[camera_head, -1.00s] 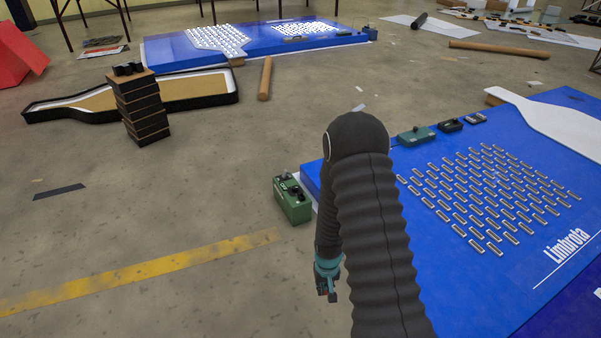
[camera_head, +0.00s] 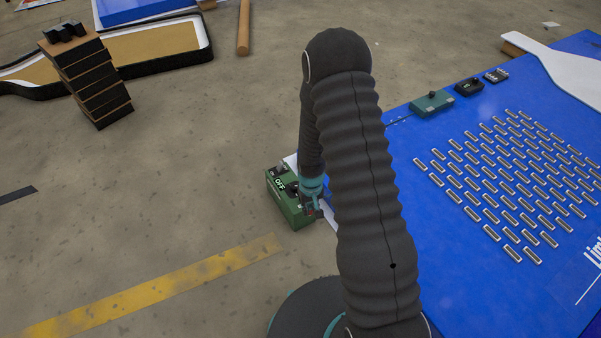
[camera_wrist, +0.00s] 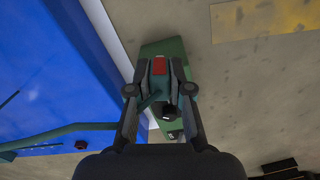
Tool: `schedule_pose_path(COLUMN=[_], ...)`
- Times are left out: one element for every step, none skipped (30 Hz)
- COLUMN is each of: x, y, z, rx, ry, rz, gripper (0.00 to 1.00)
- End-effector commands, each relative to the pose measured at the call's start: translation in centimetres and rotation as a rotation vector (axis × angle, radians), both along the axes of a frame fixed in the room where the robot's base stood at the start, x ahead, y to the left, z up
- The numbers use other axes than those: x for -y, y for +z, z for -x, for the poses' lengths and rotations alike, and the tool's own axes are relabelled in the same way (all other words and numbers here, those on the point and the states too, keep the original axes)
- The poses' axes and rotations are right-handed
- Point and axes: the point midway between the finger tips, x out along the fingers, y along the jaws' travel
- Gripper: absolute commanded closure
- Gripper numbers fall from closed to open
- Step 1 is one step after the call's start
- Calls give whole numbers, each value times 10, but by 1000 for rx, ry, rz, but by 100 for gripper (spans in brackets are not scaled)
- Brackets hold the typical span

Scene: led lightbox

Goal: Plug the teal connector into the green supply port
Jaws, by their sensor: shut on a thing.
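The green supply box (camera_head: 288,204) stands on the floor at the left edge of the blue panel, with a display that seems to read OFF. My gripper (camera_head: 313,208) is down at its right side, overlapping it in the head view. In the wrist view, my gripper (camera_wrist: 160,90) is shut on the teal connector (camera_wrist: 158,84), which has a red patch at its far end. The green supply box (camera_wrist: 166,46) lies directly behind the connector there. The port opening is hidden, so I cannot tell whether the connector touches or enters it.
The blue panel (camera_head: 420,150) carries rows of small LED modules and a teal box (camera_head: 432,104) on its far edge. A teal cable (camera_wrist: 60,132) crosses the wrist view. A stack of dark blocks (camera_head: 88,75) stands at the left.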

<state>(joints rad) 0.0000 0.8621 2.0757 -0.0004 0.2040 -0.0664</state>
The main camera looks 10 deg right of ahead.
Motion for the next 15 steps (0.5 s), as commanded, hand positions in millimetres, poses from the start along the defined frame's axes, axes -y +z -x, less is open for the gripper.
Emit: schedule_pose_path(x=[0, 0, 0, 0, 0, 0, 0, 0, 0, 0, 0, 0, 0, 0, 0], y=[-8, -7, -5, -3, 0, 3, 6, 9, 12, 14, 15, 17, 18, 18, 18], z=[-18, -27, -40, -48, -56, -64, -69, -74, -78, -80, -81, -82, -82, -82, -82], rx=[8, 8, 9, 9, 8, 7, 6, 6, 3, 3, 3, 1, 1, 0, 0], ry=[37, 65, 100, 126, 151, 180, 198, 213, 230, 238, 244, 248, 250, 250, 250], rz=[0, 0, 0, 0, 1, 1, 1, 1, 1, 1, 1, 1, 1, 1, 1], gripper=[100, 100, 100, 100, 100, 100, 100, 100, 100, 100, 100, 100, 100, 100, 100])
